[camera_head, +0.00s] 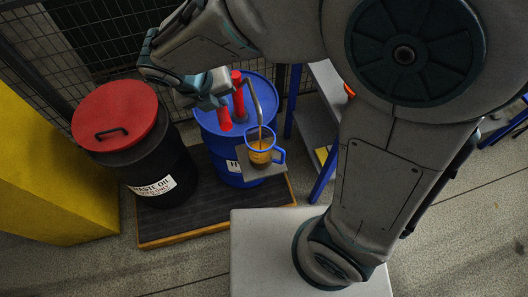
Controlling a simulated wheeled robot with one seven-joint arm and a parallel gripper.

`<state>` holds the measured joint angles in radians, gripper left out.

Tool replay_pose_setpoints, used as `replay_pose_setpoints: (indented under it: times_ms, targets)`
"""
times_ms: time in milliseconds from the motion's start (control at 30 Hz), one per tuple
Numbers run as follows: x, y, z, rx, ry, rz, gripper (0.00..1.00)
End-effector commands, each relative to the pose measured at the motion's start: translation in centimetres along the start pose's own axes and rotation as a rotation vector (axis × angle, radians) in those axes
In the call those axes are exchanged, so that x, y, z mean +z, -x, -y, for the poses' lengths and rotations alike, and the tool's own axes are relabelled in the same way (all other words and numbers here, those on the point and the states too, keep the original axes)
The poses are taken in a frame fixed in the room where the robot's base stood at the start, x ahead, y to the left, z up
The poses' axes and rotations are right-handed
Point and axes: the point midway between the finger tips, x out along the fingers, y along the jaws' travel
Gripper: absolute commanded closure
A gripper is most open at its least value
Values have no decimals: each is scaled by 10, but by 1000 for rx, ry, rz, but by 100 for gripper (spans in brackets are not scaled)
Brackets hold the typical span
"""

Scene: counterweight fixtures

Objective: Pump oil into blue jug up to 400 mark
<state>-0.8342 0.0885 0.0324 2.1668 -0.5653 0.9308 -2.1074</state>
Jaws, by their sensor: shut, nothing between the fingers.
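The blue jug (276,155) stands upright on a small grey shelf at the front of the blue oil drum (236,165). It holds amber oil, but its marks are too small to read. The pump's grey curved spout (257,103) ends above the jug, and a thin amber line shows below its mouth. A red upright part of the pump (237,80) and a lower red part (224,118) show beside my gripper. My gripper (217,102) is shut and empty over the drum top, close to the red parts. I cannot tell if it touches them.
A black waste oil drum with a red lid (115,115) stands left of the blue drum on a dark, wood-edged pallet (205,217). A yellow cabinet (45,170) is at far left, a wire fence (60,45) behind. A blue-framed shelf (315,110) stands right.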

Motion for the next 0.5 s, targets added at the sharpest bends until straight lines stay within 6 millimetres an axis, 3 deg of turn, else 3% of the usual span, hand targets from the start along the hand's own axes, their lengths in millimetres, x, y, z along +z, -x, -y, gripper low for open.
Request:
replay_pose_setpoints:
  times_ms: [500]
  targets:
    - [-8, -26, -8, 0, 0, -1, 100]
